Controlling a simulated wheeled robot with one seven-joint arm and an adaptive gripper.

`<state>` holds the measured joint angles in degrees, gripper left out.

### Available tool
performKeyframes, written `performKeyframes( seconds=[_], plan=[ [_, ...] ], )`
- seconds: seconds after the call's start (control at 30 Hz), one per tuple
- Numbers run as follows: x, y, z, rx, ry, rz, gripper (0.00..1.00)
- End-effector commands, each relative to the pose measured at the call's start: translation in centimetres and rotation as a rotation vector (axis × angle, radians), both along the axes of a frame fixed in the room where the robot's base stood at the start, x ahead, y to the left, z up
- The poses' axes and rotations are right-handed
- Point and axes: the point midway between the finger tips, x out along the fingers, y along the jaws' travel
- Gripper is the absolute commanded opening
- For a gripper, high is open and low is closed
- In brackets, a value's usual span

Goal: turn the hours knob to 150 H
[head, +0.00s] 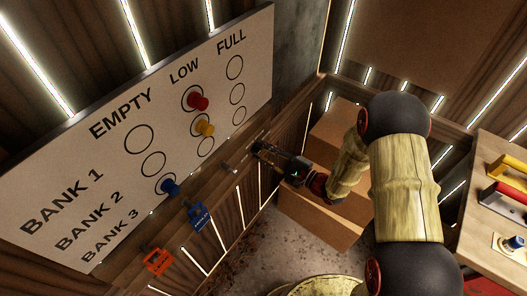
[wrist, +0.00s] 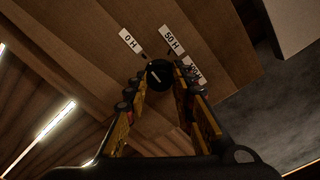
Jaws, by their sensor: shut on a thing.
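The hours knob (wrist: 159,73) is a round black knob with a short white slanted mark, at the upper middle of the wrist view. Its mark slants toward the upper left, on the side of the "0 H" label (wrist: 130,41). A "50 H" label (wrist: 172,38) is above right of it. A third label (wrist: 195,71) is partly hidden behind the right finger. My gripper (wrist: 160,80) is shut on the knob, one finger on each side. In the head view my gripper (head: 262,150) reaches the wooden wall right of the board, and the knob cannot be made out there.
A white board (head: 60,170) marked EMPTY, LOW and FULL carries red (head: 198,102), yellow (head: 204,128) and blue (head: 170,187) knobs. Blue (head: 201,217) and orange (head: 157,260) tags hang below. Cardboard boxes (head: 318,222) stand beneath my arm. A workbench (head: 490,150) with tools is at right.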

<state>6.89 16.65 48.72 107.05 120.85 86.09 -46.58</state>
Motion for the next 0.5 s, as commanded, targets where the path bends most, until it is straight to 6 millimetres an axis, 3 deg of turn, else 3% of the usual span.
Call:
performKeyframes(
  seconds=[0.5],
  plan=[
    [0.02, -0.03, 0.34, 0.255, 0.327, 0.000, 0.00]
  ],
)
